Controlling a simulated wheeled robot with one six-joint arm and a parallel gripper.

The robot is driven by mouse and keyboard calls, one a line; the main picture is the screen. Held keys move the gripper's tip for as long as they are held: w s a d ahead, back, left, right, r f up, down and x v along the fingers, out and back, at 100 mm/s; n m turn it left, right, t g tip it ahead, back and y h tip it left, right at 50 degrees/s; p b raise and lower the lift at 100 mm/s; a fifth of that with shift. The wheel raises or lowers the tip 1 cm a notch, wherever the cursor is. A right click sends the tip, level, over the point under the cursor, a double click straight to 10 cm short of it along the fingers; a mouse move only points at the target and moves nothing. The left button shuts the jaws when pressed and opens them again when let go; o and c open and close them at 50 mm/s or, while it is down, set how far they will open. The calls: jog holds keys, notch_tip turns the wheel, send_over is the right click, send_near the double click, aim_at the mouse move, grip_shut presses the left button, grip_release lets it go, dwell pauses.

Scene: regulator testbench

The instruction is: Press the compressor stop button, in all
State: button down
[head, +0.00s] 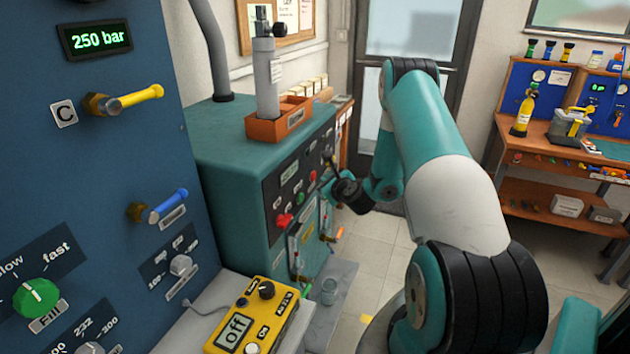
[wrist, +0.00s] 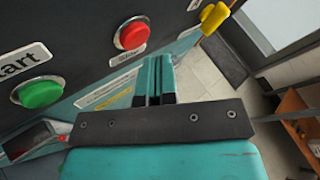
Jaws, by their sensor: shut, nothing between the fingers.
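The teal compressor cabinet (head: 222,150) stands at the centre of the head view, its dark control panel facing right. In the wrist view a round red button (wrist: 132,36) with a pale ring sits on the dark panel, its label partly legible. A green button (wrist: 40,92) marked "Start" lies to its lower left. My gripper (head: 330,166) is in front of the panel in the head view. Its shut, empty fingers show in the wrist view (wrist: 159,68), just below and right of the red button, seemingly apart from it.
A yellow handheld unit (head: 250,320) marked "off" lies at the front. The blue panel (head: 130,170) with handles and knobs fills the left. A yellow handle (wrist: 214,18) projects beyond the red button. An orange tray (head: 275,125) sits on the cabinet. A workbench (head: 560,150) stands right.

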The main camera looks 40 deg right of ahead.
jog(key=s+b, duration=0.1)
jog(key=s+d+b, duration=0.1)
jog(key=s, duration=0.1)
jog(key=s+d+b, duration=0.1)
jog(key=shift+s+b, duration=0.35)
jog(key=shift+b, duration=0.05)
dwell(1.0)
